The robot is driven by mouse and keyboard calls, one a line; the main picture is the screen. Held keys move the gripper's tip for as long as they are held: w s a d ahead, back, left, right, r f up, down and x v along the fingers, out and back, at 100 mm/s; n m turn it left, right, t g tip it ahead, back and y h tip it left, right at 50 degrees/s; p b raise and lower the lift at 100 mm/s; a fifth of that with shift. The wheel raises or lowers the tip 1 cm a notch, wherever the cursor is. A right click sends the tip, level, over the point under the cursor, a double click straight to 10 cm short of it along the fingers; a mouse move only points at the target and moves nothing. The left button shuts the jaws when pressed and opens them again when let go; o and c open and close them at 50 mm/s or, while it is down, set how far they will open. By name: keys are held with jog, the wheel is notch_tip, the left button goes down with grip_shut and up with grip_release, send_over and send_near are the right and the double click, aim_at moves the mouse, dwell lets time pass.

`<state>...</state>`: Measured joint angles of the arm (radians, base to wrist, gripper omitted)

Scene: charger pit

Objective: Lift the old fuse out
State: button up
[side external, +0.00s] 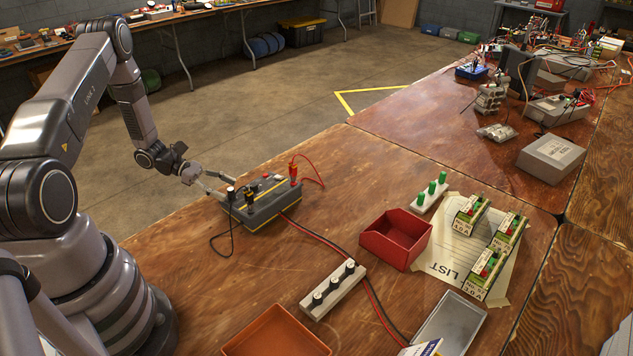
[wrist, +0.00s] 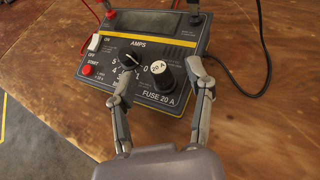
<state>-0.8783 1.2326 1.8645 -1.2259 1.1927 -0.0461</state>
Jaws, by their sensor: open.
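The charger is a grey box with yellow trim (side external: 262,212), standing on the wooden bench. In the wrist view its panel (wrist: 150,100) reads AMPS and FUSE 20 A. The fuse is a black cylinder with a white top marked 20 A (wrist: 161,76), upright in the panel. It also shows at the charger's near-left end in the side view (side external: 231,194). My gripper (wrist: 164,70) is open and empty. In the wrist view its fingers lie on either side of the fuse with gaps; whether the tips are level with it I cannot tell.
A black dial (wrist: 130,58) sits close to the left finger. Red (side external: 293,168) and black leads rise from the charger. A rack with black pegs (side external: 335,290), a rack with green pegs (side external: 430,195), a red bin (side external: 397,240) and an orange tray (side external: 275,335) stand on the bench.

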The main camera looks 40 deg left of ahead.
jog(key=shift+x, duration=0.9)
jog(key=shift+c, duration=0.2)
jog(key=c, duration=0.8)
jog(key=shift+r, duration=0.1)
